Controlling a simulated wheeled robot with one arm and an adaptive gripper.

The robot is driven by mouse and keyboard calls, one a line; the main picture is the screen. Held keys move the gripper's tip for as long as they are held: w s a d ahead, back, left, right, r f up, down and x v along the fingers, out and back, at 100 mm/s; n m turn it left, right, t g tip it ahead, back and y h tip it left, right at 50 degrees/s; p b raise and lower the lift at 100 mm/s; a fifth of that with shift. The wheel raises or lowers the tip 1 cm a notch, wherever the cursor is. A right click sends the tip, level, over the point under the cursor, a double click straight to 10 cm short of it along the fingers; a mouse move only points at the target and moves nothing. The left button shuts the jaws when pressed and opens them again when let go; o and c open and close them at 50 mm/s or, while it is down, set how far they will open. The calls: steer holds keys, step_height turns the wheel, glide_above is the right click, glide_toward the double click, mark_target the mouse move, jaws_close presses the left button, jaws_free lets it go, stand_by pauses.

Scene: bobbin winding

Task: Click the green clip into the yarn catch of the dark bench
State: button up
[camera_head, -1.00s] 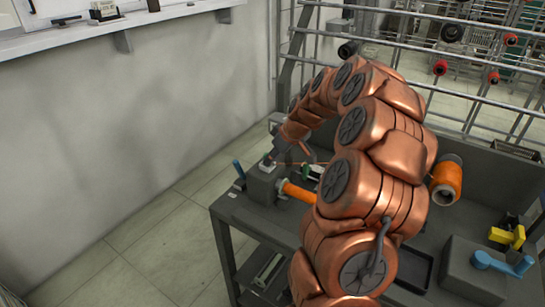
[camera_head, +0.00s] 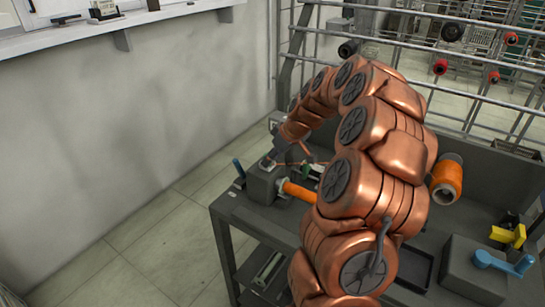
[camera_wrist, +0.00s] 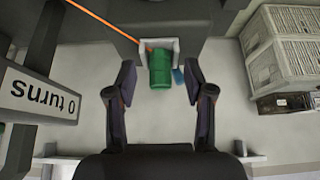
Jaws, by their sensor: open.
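The green clip (camera_wrist: 160,70) shows in the wrist view, with its upper end inside a pale U-shaped yarn catch (camera_wrist: 174,46). I cannot tell whether it is fully clicked in. An orange yarn (camera_wrist: 108,22) runs to the clip from the upper left. My gripper (camera_wrist: 160,80) is open, with one finger on each side of the clip and a visible gap to both. In the head view, my gripper (camera_head: 276,157) is small and partly hidden by my wrist, over the left end of the dark bench (camera_head: 262,226).
An orange bobbin (camera_head: 297,191) lies beside the grey block near the catch. An orange yarn cone (camera_head: 446,180) and a yellow-and-blue handled part (camera_head: 503,261) are at right. The wrist view shows a "0 turns" display (camera_wrist: 42,95) at left.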

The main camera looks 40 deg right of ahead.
steer(key=v, duration=1.2)
steer(key=s+a+g, duration=0.2)
steer(key=s+a, duration=0.2)
steer(key=a, duration=0.7)
steer(key=s+a+g, duration=0.1)
steer(key=s+a, duration=0.3)
steer(key=a, duration=0.7)
steer(key=s+a+f+m+g+h, duration=0.1)
steer(key=s+a+f+m+g, duration=0.1)
steer(key=s, duration=0.9)
steer(key=s+a+f+m+g+h, duration=0.1)
steer(key=s+a+f, duration=0.3)
steer(key=s, duration=0.7)
steer(key=shift+a+f+m+g, duration=0.4)
steer(key=shift+a+g, duration=0.3)
steer(key=shift+a, duration=0.3)
steer(key=shift+s, duration=0.1)
steer(key=shift+c, duration=0.2)
